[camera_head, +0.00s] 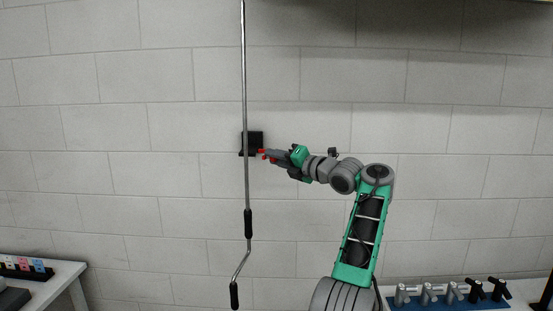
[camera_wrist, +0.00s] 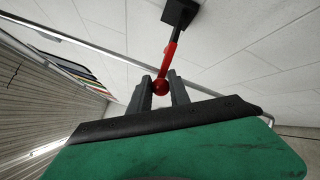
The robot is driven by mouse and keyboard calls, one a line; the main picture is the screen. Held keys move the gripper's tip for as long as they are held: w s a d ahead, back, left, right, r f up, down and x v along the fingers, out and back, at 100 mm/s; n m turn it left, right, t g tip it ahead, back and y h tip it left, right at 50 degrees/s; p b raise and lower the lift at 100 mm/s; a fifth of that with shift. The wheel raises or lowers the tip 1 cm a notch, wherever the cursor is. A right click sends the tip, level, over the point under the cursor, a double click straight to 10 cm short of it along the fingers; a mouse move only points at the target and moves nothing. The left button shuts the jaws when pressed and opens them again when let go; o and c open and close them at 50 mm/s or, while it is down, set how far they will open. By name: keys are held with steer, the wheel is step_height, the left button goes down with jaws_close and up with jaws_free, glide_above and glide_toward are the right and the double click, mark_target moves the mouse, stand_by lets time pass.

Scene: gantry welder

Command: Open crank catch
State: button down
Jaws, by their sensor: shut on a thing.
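The crank catch is a black block (camera_head: 255,138) on the white block wall, with a red lever. In the wrist view its black block (camera_wrist: 180,12) is at the top, and the red lever (camera_wrist: 171,52) comes down from it to a red ball end (camera_wrist: 160,87). My gripper (camera_head: 268,155) reaches in from the right in the head view. In the wrist view my gripper's fingers (camera_wrist: 160,90) are closed around the ball end. The crank is a long thin metal rod (camera_head: 244,70) hanging upright in front of the catch. Whether the rod is still held by the catch cannot be told.
The crank's lower part bends and carries two black grips (camera_head: 248,223). A table (camera_head: 70,270) with coloured items stands at the lower left. A blue mat (camera_head: 440,306) with several handle-like fittings lies at the lower right. The wall around the catch is bare.

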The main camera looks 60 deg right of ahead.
steer(key=c, duration=1.5)
jaws_free()
steer(key=shift+f, duration=0.35)
steer(key=shift+c, duration=0.2)
steer(key=o, duration=0.3)
steer(key=shift+w+a+r, duration=0.1)
steer(key=shift+w+r, duration=0.05)
steer(key=shift+o, duration=0.2)
steer(key=shift+s, duration=0.35)
steer(key=s+a+b, duration=0.1)
steer(key=s, duration=0.6)
steer(key=shift+a, duration=0.2)
